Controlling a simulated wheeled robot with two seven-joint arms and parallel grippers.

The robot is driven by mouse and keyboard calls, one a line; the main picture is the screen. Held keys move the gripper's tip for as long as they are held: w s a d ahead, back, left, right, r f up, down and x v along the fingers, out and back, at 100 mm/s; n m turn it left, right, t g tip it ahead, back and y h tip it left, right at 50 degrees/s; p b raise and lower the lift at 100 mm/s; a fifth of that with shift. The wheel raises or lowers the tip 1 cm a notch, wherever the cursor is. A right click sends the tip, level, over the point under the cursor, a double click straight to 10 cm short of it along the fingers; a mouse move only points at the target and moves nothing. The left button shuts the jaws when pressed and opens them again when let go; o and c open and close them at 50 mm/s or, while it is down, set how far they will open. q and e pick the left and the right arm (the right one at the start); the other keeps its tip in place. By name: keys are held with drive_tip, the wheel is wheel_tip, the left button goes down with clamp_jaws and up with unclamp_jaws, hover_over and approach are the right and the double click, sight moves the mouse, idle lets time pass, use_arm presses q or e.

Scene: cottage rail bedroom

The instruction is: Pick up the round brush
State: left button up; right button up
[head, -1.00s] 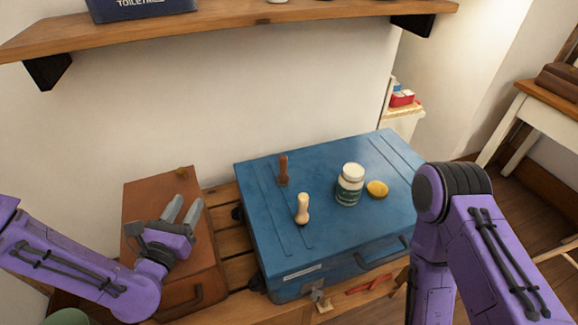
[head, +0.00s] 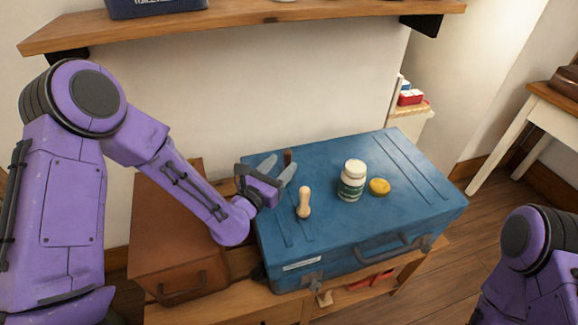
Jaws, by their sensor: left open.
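Two small upright things stand on the blue case (head: 400,215). One is dark brown (head: 288,155) and partly hidden by my gripper's fingers; the other is pale, with a knobbed shape (head: 304,203). I cannot tell for sure which is the round brush. My left gripper (head: 279,166) is open, over the case's back left part. Its grey fingertips are right by the dark brown thing, and the pale one is just in front and to the right. I cannot tell whether a finger touches the brown thing. My right gripper is out of view.
A white jar with a green label (head: 352,182) and a round yellow thing (head: 380,187) stand to the right on the case. A brown case (head: 160,245) lies at left, below my arm. A wooden shelf (head: 300,20) hangs above. The case's right part is clear.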

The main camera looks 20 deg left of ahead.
sight(286, 161)
use_arm(q)
drive_tip(key=w, duration=0.1)
drive_tip(key=w+d, duration=0.1)
drive_tip(key=shift+w+d+r, duration=0.1)
drive_tip(key=shift+w+r, duration=0.2)
drive_tip(key=shift+w, duration=0.05)
drive_tip(key=shift+w+f, duration=0.1)
drive_tip(key=shift+w, duration=0.25)
clamp_jaws()
